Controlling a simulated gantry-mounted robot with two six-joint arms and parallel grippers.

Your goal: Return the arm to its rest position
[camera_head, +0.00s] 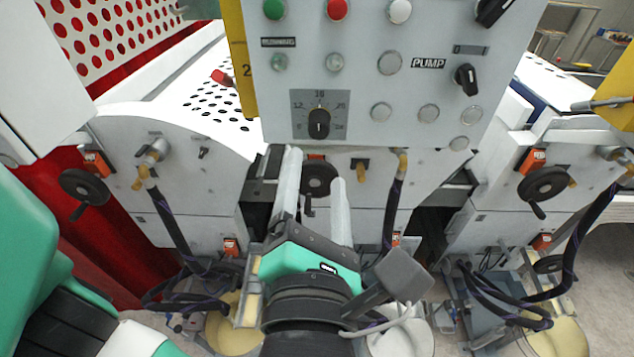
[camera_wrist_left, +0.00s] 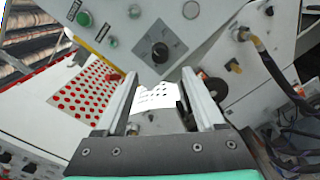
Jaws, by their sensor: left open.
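My left gripper (camera_head: 315,170) is in the middle of the head view, its two pale fingers parted and pointing up toward the lower edge of the control panel (camera_head: 360,80). It is empty, with a clear gap between the fingers. In the left wrist view the fingers (camera_wrist_left: 163,95) are also apart, with the panel's dark rotary knob (camera_wrist_left: 160,50) beyond them. The same knob (camera_head: 318,123) shows above the fingertips in the head view. My green and black left arm comes in at the left and bottom. My right gripper is not in view.
Handwheels (camera_head: 88,188) and (camera_head: 545,186) stick out from the white machine on both sides. Dark hoses (camera_head: 175,225) hang below them. Yellowish buckets (camera_head: 232,325) stand on the floor.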

